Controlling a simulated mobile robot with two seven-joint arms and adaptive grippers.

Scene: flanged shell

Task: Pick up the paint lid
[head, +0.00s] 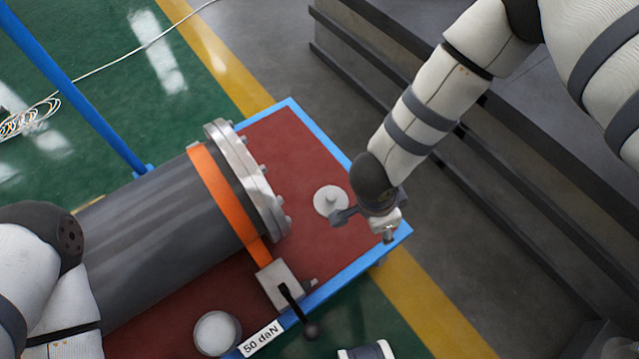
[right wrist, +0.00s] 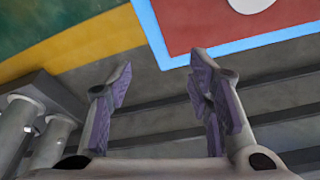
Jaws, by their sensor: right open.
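The paint lid appears to be the pale round disc with a small knob (head: 331,201), lying on the red top of the cart near its right end. Part of a pale round thing, apparently this lid (right wrist: 250,4), shows at the top edge of the right wrist view. My right gripper (head: 364,226) is open and empty, just right of and below the lid in the head view. Its spread fingers (right wrist: 160,85) have nothing between them in the right wrist view. My left arm shows at the left, but its gripper is out of view.
A large grey flanged cylinder (head: 150,220) with an orange strap (head: 222,196) lies on the red cart (head: 290,130) with blue edges. A clamp lever (head: 292,300) and a round whitish container (head: 216,333) are at the front edge. Dark steps (head: 480,180) stand right.

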